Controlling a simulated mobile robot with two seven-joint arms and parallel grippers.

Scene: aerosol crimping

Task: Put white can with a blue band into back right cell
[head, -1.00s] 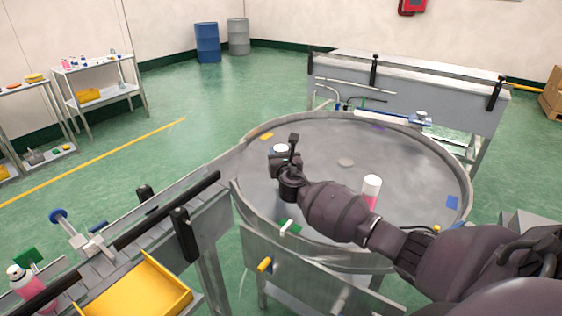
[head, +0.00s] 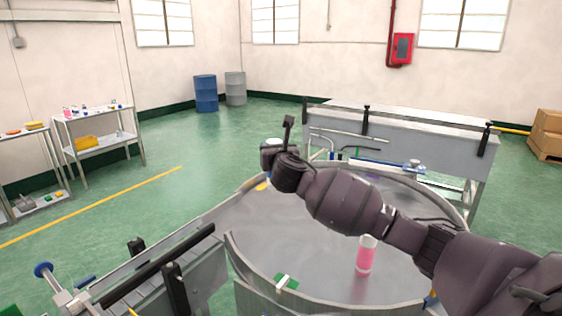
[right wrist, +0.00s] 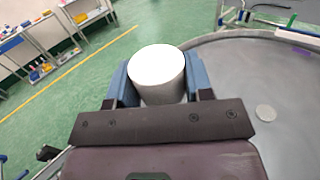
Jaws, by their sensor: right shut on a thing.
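My right gripper (right wrist: 157,85) is shut on a white can (right wrist: 157,66), with its blue fingers on either side of it. The right wrist view shows the can's plain white top; no blue band shows there. In the head view only a bit of the can's top (head: 274,141) shows past my right gripper (head: 272,150), above the far left rim of the round table (head: 310,240). No crate or cell shows in either view. My left gripper is not in view.
A pink and white can (head: 366,256) stands on the round table below my right forearm. A conveyor (head: 170,270) runs in at the lower left. A long grey bench (head: 410,130) stands behind the table. Green floor (head: 150,205) lies open to the left.

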